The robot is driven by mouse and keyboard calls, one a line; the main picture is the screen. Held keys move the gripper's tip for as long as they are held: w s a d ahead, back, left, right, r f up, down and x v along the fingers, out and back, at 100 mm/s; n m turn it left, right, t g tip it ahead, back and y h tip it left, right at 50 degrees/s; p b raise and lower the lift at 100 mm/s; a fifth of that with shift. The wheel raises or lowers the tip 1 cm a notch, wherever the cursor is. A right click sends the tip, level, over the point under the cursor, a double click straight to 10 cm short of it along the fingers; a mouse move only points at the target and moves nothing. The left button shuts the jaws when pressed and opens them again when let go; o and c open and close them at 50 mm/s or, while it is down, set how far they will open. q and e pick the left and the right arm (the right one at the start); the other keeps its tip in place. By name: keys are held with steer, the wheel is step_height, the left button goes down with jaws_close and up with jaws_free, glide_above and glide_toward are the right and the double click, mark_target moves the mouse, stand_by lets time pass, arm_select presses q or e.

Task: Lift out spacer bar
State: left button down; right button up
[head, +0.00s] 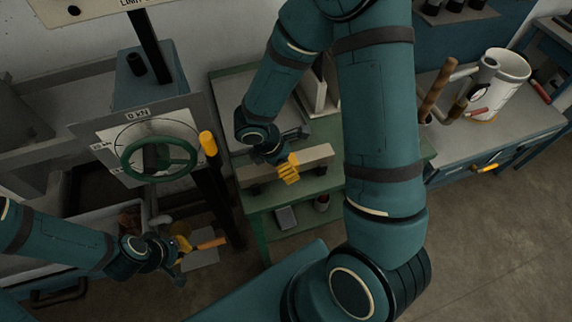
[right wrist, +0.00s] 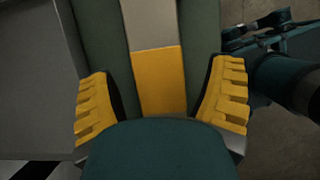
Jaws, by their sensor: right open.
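A long pale bar (head: 312,156), which I take for the spacer bar, lies across the green stand (head: 262,203). In the right wrist view the bar (right wrist: 150,25) has a grey part and a yellow-orange part. My right gripper (head: 288,168) is at the middle of the bar. Its two yellow fingers (right wrist: 162,100) are apart, one on each side of the yellow-orange part, with gaps visible. My left gripper (head: 182,250) is low at the left, away from the bar. Its fingers are too small and dark to read.
A green handwheel (head: 160,160) with a dial plate stands left of the stand. An upright black lever with a yellow grip (head: 209,144) is between them. An orange handle (head: 211,243) is beside my left gripper. A bench with a white bucket (head: 502,85) stands at right.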

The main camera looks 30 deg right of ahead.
steer(key=c, duration=1.2)
jaws_close()
steer(key=shift+r, duration=0.15)
